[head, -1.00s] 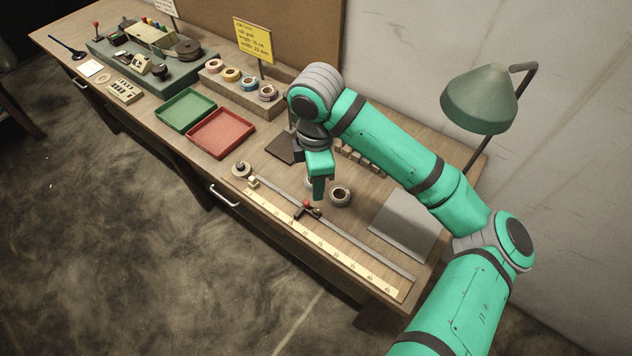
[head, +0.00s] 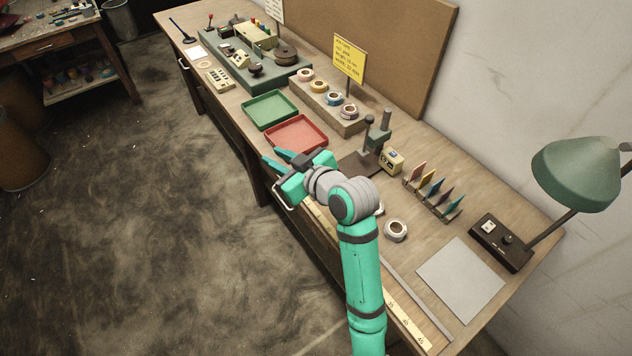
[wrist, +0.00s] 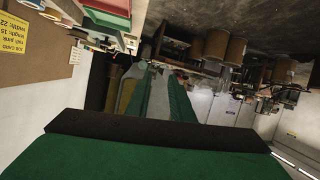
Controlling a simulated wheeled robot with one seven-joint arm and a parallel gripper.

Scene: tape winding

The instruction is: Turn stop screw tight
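My gripper (head: 277,160) is at the bench's front edge, beside the red tray, pointing left. Its two fingers are apart with nothing seen between them. The stop screw and its stop are not visible now; my arm covers that part of the bench. The right end of the metal rail (head: 418,300) and of the yellow ruler (head: 407,318) shows to the right of my arm. The wrist view shows the room and no stop screw.
The red tray (head: 322,147) and green tray (head: 292,115) lie behind my gripper. A tape roll (head: 396,230), a grey plate (head: 460,279), a card rack (head: 432,193) and a lamp (head: 578,172) stand to the right. Floor is free in front of the bench.

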